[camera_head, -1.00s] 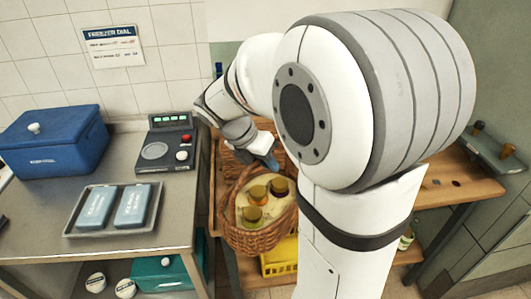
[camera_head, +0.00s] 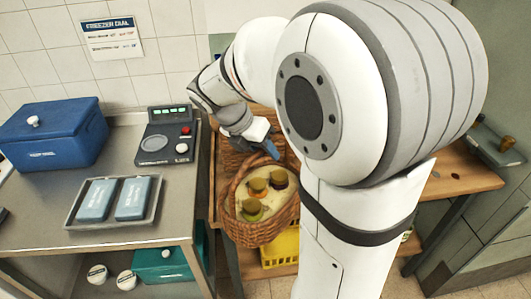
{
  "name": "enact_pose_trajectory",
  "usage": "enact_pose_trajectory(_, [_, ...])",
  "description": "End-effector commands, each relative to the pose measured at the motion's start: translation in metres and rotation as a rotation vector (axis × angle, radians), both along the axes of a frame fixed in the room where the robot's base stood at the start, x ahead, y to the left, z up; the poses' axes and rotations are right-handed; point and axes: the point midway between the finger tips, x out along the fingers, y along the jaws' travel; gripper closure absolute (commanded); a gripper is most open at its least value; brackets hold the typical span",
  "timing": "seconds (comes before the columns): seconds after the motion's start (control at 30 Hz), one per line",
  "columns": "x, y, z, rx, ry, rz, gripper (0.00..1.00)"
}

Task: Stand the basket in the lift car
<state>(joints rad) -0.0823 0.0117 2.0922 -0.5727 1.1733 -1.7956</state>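The wicker basket (camera_head: 262,233) stands on the wooden bench in the middle of the head view, with a pale lining and several lidded jars (camera_head: 252,208) inside. Its handle arches up at its left and back. My gripper (camera_head: 271,149) is at the basket's back edge, near the top of the handle, pointing down and right. Only a blue fingertip part shows clearly; whether the fingers are shut on the handle cannot be told. My arm hides the basket's right side and the area behind it. I cannot make out the lift car.
A steel counter at left holds a blue box (camera_head: 50,135), a tray (camera_head: 70,215) with two blue packs, and a dial unit (camera_head: 165,148). A yellow crate (camera_head: 282,248) and a teal box (camera_head: 160,265) sit below. A wooden bench top (camera_head: 450,175) extends right, beside a grey-green cabinet (camera_head: 480,230).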

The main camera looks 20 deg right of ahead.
Motion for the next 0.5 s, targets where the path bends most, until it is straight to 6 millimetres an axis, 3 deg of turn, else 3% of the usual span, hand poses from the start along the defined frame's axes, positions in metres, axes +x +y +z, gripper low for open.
enact_pose_trajectory(0.3, [0.002, 0.035, 0.06, 0.001, -0.004, 0.004, 0.64])
enact_pose_trajectory(0.5, [0.002, 0.049, 0.083, 0.001, -0.002, 0.002, 0.64])
